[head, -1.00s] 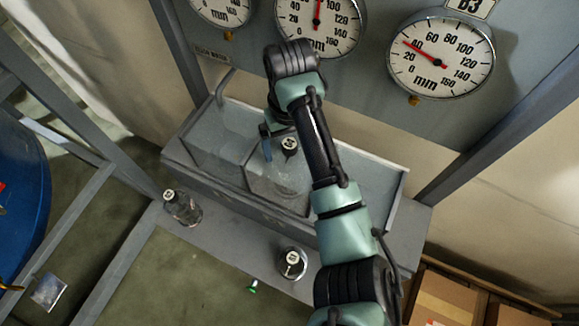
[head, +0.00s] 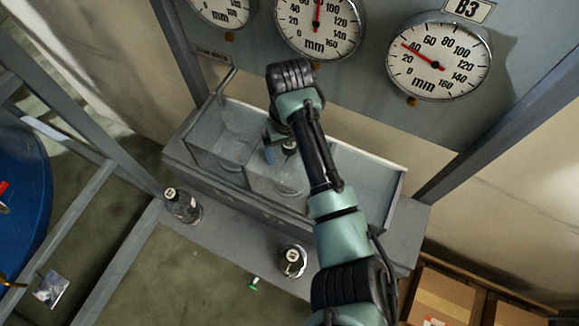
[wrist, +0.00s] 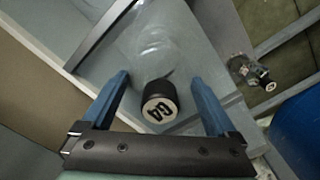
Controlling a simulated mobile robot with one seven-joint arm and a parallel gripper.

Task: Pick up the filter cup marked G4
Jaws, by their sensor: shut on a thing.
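The filter cup marked G4 (wrist: 158,104) has a black cap with a white face and a clear glass body. In the wrist view its cap sits between the two blue fingers of my gripper (wrist: 160,84), which is shut on it. In the head view my gripper (head: 276,146) is over the middle compartment of the grey trough (head: 235,196). I cannot tell whether the cup touches the trough floor.
A small green item (head: 254,284) is near the ledge's front edge. Pressure gauges (head: 438,62) are on the panel behind. Cardboard boxes (head: 446,300) are at lower right.

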